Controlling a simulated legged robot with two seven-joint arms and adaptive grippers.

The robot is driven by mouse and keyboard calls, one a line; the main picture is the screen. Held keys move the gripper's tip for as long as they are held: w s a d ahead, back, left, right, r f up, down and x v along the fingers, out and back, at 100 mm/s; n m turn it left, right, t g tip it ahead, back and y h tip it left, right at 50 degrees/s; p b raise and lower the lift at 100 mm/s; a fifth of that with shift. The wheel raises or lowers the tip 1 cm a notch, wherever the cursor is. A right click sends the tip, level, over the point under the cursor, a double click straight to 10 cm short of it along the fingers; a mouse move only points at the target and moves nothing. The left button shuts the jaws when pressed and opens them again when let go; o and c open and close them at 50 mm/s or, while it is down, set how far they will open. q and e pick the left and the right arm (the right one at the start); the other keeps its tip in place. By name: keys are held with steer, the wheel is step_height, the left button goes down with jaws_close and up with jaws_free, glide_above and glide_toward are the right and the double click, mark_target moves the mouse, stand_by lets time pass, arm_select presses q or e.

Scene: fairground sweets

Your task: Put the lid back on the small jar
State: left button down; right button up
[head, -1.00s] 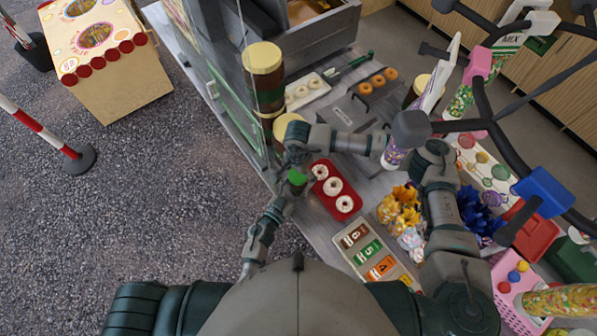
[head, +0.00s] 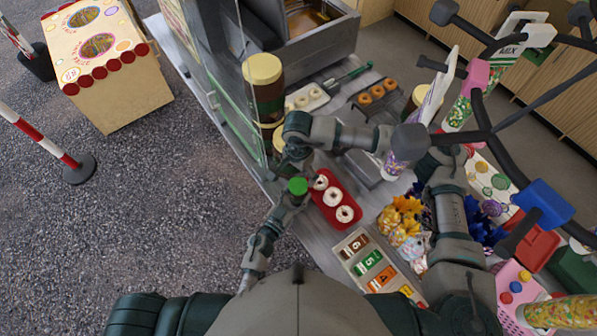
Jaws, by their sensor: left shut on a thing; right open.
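A round green lid (head: 297,186) shows at the tip of my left arm, near the counter's left edge. My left gripper (head: 291,198) is shut just below it, apparently on the small jar. The jar's body is hidden by the lid and fingers, so I cannot tell whether the lid sits fully down. My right gripper (head: 298,160) reaches across from the right and is open. It is just beyond the lid, with its fingers small and partly hidden.
A red tray (head: 332,218) of ringed doughnuts lies right of the lid. A numbered box (head: 351,244) is nearer me. A tall brown jar with a cream lid (head: 262,70) and a glass screen (head: 232,100) stand beyond. Black stand bars (head: 497,155) cross the right side.

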arm_select(q)
steer(key=shift+c, duration=1)
jaws_free()
steer(key=shift+s+a, duration=0.1)
steer(key=v, duration=1.1)
steer(key=shift+s+a, duration=0.25)
steer(key=shift+s, duration=0.05)
steer(key=shift+f, duration=0.15)
